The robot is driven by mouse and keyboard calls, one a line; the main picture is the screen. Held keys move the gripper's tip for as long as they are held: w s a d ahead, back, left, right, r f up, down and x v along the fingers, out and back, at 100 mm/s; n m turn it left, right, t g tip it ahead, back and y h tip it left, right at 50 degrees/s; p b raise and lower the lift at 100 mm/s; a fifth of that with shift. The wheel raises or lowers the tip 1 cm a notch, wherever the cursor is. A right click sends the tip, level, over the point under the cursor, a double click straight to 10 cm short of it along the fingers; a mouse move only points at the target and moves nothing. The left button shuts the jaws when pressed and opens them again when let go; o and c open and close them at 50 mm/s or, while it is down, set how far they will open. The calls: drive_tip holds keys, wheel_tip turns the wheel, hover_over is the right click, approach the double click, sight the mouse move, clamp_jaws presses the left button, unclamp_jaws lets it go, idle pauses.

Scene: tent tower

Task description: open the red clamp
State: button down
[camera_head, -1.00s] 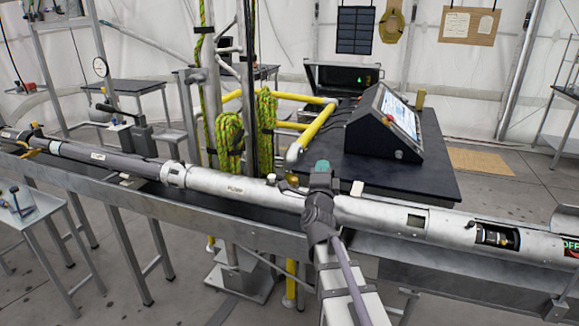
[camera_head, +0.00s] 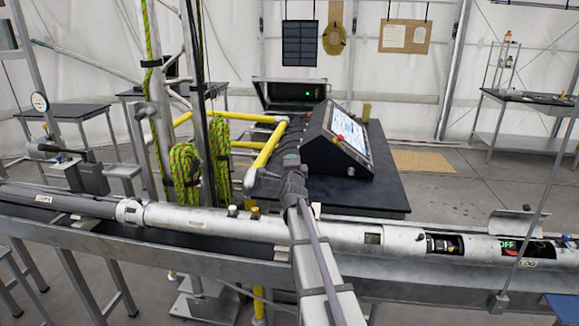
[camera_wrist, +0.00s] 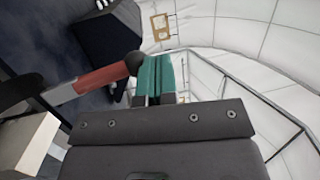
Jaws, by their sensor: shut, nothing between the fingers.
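A red bar (camera_wrist: 103,78) with a round black end shows in the wrist view; it looks like the handle of the red clamp. The rest of the clamp cannot be made out there, and I cannot pick it out in the head view. My gripper's teal fingertips (camera_wrist: 160,78) are together and empty, just right of the black end; I cannot tell if they touch it. In the head view my gripper (camera_head: 293,182) is above the long silver tube (camera_head: 215,222), and its fingertips are hidden behind the wrist.
A console with a screen (camera_head: 338,145) stands on a dark table (camera_head: 385,195) behind the tube. Yellow pipes (camera_head: 265,150) and green rope coils (camera_head: 185,175) are left of my gripper. An open hatch (camera_head: 445,245) is in the tube at right.

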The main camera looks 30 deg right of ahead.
drive_tip(key=shift+w+d, duration=0.35)
idle(0.3)
drive_tip(key=s+a+r+p, duration=0.3)
drive_tip(key=s, duration=0.2)
drive_tip(key=s+a+r+p, duration=0.3)
drive_tip(key=s, duration=0.3)
drive_tip(key=shift+s, duration=0.1)
